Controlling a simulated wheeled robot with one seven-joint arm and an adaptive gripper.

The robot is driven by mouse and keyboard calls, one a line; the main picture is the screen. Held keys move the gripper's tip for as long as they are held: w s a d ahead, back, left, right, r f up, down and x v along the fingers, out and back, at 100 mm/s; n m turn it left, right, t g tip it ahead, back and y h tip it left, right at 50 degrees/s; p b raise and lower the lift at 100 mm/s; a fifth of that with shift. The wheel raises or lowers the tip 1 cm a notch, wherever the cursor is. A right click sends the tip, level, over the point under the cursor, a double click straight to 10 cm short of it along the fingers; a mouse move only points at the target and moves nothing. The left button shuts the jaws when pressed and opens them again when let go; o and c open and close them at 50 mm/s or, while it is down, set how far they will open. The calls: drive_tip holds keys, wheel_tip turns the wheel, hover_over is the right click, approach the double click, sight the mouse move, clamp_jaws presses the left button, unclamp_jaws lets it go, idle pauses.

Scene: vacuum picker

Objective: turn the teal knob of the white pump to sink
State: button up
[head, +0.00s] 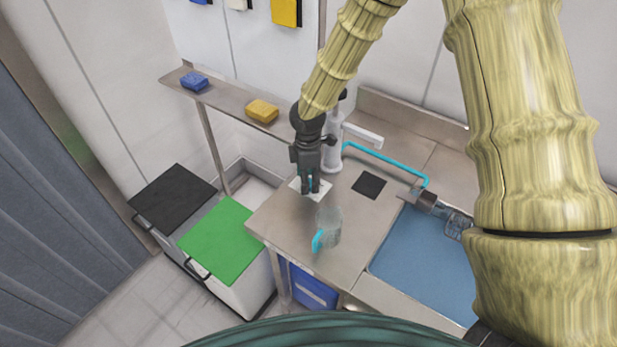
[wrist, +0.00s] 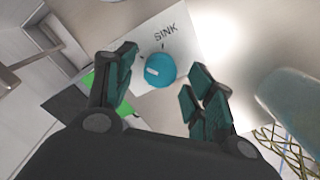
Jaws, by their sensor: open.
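The teal knob (wrist: 161,70) sits on a white plate (wrist: 190,22) in the wrist view. The word SINK is printed on the plate beyond the knob, with a short dark tick between them. The knob's white line points to the left side of the picture, away from SINK. My gripper (wrist: 164,64) is open, its fingers on either side of the knob; I cannot tell whether they touch it. In the head view my gripper (head: 310,189) is over the plate (head: 323,189) and mostly hides the knob. The white pump (head: 333,150) stands just behind it.
A clear jug (head: 329,222) with a teal handle stands close in front of the plate. A teal hose (head: 385,158) runs from the pump towards the blue sink (head: 415,262). A black square (head: 369,185) lies on the counter. A shelf with sponges is at the back left.

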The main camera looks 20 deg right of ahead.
drive_tip(key=shift+f, duration=0.4)
drive_tip(key=c, duration=1)
